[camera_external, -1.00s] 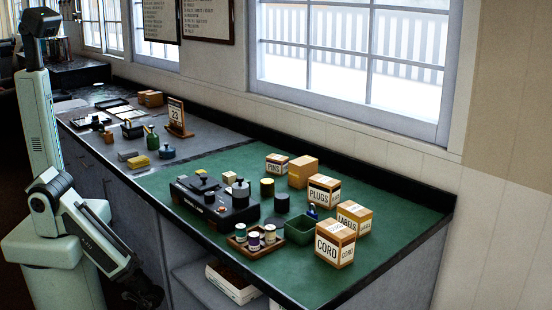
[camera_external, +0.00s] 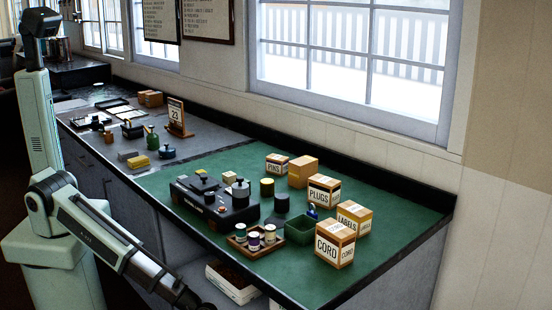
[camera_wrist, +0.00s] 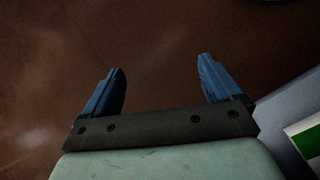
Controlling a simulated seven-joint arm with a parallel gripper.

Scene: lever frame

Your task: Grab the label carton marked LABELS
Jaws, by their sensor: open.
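The carton marked LABELS (camera_external: 354,217) stands upright on the green mat near the right end of the counter. It is behind the CORD carton (camera_external: 335,243), which hides part of its lower left side. My gripper (camera_wrist: 162,88) shows in the wrist view with its two blue fingers spread apart and nothing between them, over a brown floor. In the external view my arm reaches down in front of the counter, and the gripper itself is at or past the bottom edge of the picture. It is well away from the LABELS carton.
The PLUGS carton (camera_external: 323,191), a plain carton (camera_external: 302,171) and the PINS carton (camera_external: 277,164) stand further back. A green bin (camera_external: 300,230), a tray of spools (camera_external: 255,242) and a black device (camera_external: 215,203) are left of the LABELS carton. The counter's front edge lies between my arm and them.

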